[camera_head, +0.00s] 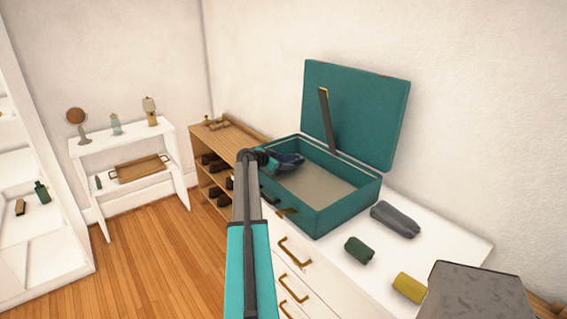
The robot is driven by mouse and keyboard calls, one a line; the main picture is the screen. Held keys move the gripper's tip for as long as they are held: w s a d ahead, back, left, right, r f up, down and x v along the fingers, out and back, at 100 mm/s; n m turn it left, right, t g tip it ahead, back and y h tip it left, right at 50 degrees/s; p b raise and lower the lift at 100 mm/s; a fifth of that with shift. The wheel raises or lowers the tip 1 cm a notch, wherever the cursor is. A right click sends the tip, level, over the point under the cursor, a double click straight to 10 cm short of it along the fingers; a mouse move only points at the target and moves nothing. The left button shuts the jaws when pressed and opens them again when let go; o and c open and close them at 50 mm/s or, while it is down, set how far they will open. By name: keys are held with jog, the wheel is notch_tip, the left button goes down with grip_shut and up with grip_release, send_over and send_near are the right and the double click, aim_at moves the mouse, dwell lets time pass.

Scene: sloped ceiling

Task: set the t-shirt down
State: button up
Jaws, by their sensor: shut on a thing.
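My gripper (273,161) reaches over the left end of an open teal suitcase (318,217). It is shut on a dark blue folded cloth (291,162), which looks like the t-shirt. The cloth is at the case's far left corner, inside the rim outline. I cannot tell whether it touches the case floor. My gripper and arm hide part of the cloth and the near left corner of the case. The raised lid (357,110) stands at the back.
The case stands on a white dresser (335,287). Right of it lie a grey roll (397,219), a dark green roll (360,250) and a yellow roll (409,288). A wooden shoe rack (232,142) is at the left. The beige case floor (318,187) is mostly bare.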

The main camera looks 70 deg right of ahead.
jog(key=shift+s+a+f+b, duration=0.1)
jog(key=shift+a+f+b, duration=0.05)
jog(key=shift+f+b, duration=0.9)
jog(key=o, duration=1.2)
jog(key=shift+r, duration=0.15)
jog(key=shift+r+p, duration=0.4)
jog(key=shift+p, duration=0.1)
jog(key=shift+r+p, duration=0.25)
jog(key=shift+p, duration=0.3)
jog(key=shift+r+b+v, duration=0.15)
jog(key=shift+b+v, duration=0.8)
jog(key=shift+v, duration=2.1)
jog(key=shift+r+b+v, duration=0.1)
jog(key=shift+b+v, duration=0.85)
jog(key=shift+v, duration=2.1)
jog(key=shift+d, duration=0.25)
